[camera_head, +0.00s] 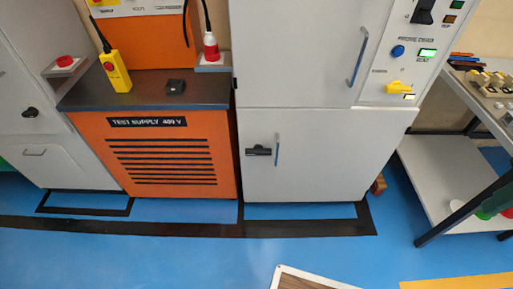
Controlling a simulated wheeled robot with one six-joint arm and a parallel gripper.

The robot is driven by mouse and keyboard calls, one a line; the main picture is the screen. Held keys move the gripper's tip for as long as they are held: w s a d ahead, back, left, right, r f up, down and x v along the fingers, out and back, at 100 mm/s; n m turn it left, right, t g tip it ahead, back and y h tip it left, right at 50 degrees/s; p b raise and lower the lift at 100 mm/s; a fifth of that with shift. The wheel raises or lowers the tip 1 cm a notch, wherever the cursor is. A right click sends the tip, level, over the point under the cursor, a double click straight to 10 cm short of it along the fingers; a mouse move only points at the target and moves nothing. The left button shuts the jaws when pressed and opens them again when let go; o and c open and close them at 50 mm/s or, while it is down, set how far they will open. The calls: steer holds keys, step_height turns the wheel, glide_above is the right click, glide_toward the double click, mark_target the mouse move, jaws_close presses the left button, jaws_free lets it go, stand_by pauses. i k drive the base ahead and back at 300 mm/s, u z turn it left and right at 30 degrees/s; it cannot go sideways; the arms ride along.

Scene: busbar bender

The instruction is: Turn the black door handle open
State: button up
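A black handle (258,151) sits on the lower door of the light grey cabinet (305,172) in the middle. It lies roughly level, on the left part of the door. A thin blue-grey vertical bar (277,149) is just to its right. The door looks closed. Another black handle (30,112) is on the grey cabinet at the far left. My gripper is not in view.
An orange test supply unit (158,190) stands left of the cabinet. At right is a shelved bench (440,180) with dark legs. A white-edged brown panel (305,281) shows at the bottom edge. Blue floor (200,260) before the cabinet looks mostly clear.

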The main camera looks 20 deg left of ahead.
mark_target(258, 149)
steer(key=z, duration=1.15)
steer(key=k, duration=0.95)
steer(key=u, duration=1.2)
steer(key=i, duration=0.5)
